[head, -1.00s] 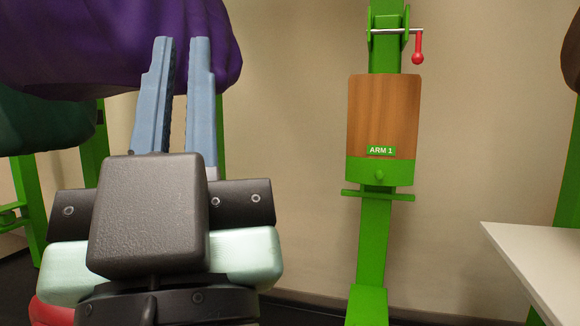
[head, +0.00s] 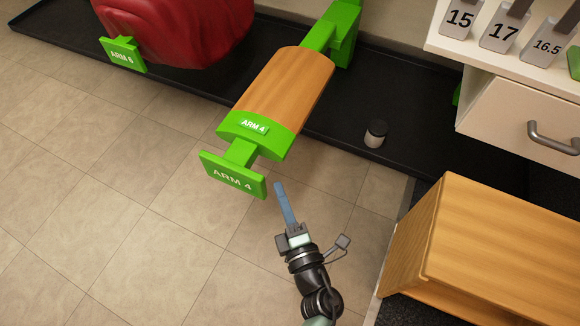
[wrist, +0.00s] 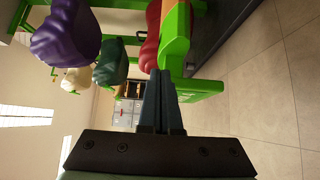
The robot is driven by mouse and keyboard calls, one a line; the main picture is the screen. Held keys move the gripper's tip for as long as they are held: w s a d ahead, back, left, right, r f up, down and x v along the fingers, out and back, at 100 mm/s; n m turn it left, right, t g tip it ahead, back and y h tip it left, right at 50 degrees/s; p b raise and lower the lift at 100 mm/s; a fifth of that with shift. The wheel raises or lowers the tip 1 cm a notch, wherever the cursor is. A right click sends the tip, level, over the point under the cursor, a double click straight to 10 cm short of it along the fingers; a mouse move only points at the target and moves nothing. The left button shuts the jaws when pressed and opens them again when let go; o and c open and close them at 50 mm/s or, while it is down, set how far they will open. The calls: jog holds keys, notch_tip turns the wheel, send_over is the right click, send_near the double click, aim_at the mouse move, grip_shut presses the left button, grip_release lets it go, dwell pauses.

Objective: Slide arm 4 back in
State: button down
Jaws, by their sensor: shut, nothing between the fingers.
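Arm 4 (head: 285,85) is a wooden block with a green front end labelled ARM 4. It extends from a green post, past the edge of the black floor tray, over the tiles. A green end plate (head: 232,176) labelled ARM 4 sits on a short stem at its front. My gripper (head: 279,186) is shut and empty, just right of the plate's right end, with a small visible gap. In the wrist view a green plate (wrist: 199,91) is close to the right of my shut fingertips (wrist: 160,74); its label is not visible there.
A red saddle-like form (head: 180,30) with an ARM 6 plate (head: 122,54) is at upper left. A small lidded jar (head: 376,133) stands on the black tray (head: 400,90). A wooden box (head: 500,240) and a white drawer unit (head: 525,110) bound the right. Tiled floor at left is clear.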

jog(key=b, duration=0.4)
send_near(261, 146)
jog(key=x, duration=0.4)
jog(key=shift+w+a, duration=0.1)
jog(key=shift+w, duration=0.1)
jog(key=shift+w+a+r, duration=0.1)
jog(key=shift+w+a, duration=0.2)
jog(key=shift+w, duration=0.35)
